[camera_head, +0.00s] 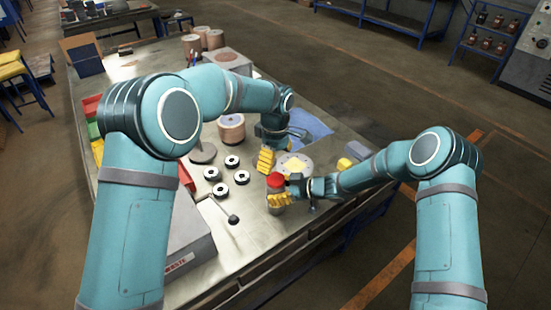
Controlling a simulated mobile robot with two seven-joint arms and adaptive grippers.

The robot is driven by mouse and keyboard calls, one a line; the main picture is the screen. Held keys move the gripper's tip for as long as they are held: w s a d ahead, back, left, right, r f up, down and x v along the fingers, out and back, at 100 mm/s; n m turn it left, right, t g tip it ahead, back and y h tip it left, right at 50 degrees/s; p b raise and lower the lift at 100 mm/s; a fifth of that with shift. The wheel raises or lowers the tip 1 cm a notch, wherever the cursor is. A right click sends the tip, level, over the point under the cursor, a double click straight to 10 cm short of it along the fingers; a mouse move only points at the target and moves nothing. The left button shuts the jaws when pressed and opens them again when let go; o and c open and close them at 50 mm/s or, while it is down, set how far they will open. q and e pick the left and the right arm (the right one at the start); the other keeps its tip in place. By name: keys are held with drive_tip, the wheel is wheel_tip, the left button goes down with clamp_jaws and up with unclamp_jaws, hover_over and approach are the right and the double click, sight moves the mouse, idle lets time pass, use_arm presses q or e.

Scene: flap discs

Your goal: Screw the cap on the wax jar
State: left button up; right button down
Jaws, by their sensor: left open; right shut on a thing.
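A small jar (275,211) stands near the front right edge of the metal table, with a red cap (275,180) at its top. Whether the cap sits threaded or just resting cannot be told. My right gripper (279,198), with yellow fingers, comes in from the right and is shut on the jar below the cap. My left gripper (266,160), also with yellow fingers, is open just behind and above the cap, pointing down. It appears empty and apart from the cap.
Several black rings with white centres (220,190) lie left of the jar. A rod with a dark knob (233,219) lies in front of them. A round plate with a yellow patch (294,165) is behind the jar. A brown drum (231,127) and a blue sheet (312,130) are farther back.

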sight(275, 178)
use_arm(q)
drive_tip(key=shift+f, duration=0.1)
drive_tip(key=shift+f, duration=3.9)
drive_tip(key=c, duration=1.3)
drive_tip(key=shift+m, duration=1.7)
drive_tip(key=o, duration=1.3)
drive_tip(key=shift+c, duration=0.2)
